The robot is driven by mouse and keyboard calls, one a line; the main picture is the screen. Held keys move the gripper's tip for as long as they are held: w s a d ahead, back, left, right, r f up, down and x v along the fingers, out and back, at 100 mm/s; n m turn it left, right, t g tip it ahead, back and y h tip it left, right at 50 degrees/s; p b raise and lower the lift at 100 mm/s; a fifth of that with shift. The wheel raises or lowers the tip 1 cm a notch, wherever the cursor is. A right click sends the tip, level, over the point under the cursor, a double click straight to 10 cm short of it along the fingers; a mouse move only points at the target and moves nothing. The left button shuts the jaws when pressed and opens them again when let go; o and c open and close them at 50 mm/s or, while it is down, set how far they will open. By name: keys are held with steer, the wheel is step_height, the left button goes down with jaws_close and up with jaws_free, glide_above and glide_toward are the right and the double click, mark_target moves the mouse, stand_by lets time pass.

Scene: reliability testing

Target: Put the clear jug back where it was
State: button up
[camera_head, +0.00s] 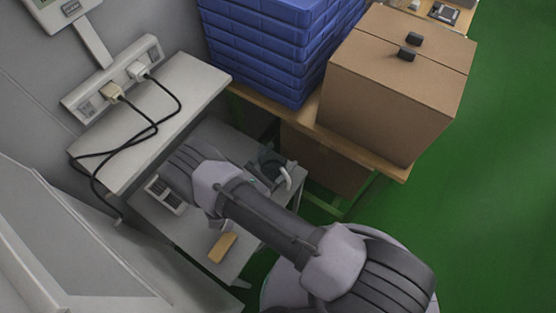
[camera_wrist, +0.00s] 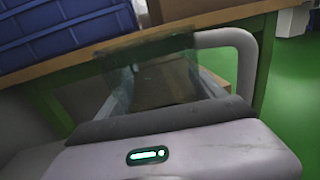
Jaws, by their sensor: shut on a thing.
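The clear jug (camera_wrist: 122,65) shows in the wrist view just beyond my gripper (camera_wrist: 165,118), with its pale curved handle (camera_wrist: 248,60) on the right. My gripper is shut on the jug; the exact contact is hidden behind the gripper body. In the head view the jug (camera_head: 268,160) is a small dark, see-through shape with a pale handle at the far edge of the low grey table (camera_head: 195,232). My arm covers part of that table and most of the gripper there. I cannot tell whether the jug touches the table.
A tan block (camera_head: 222,247) and a white slotted item (camera_head: 166,194) lie on the low table. A white shelf (camera_head: 150,120) with black cables is above it. Stacked blue crates (camera_head: 270,50) and a cardboard box (camera_head: 395,85) stand on a wooden bench. Green floor is clear at right.

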steer(key=shift+w+d+f, duration=0.1)
steer(key=shift+w, duration=0.05)
steer(key=o, duration=2.1)
steer(key=shift+c, duration=0.2)
steer(key=shift+a+r, duration=0.2)
steer(key=p+v, duration=0.1)
steer(key=v, duration=1)
steer(key=shift+s+a+p, duration=0.2)
steer(key=shift+s+p, duration=0.15)
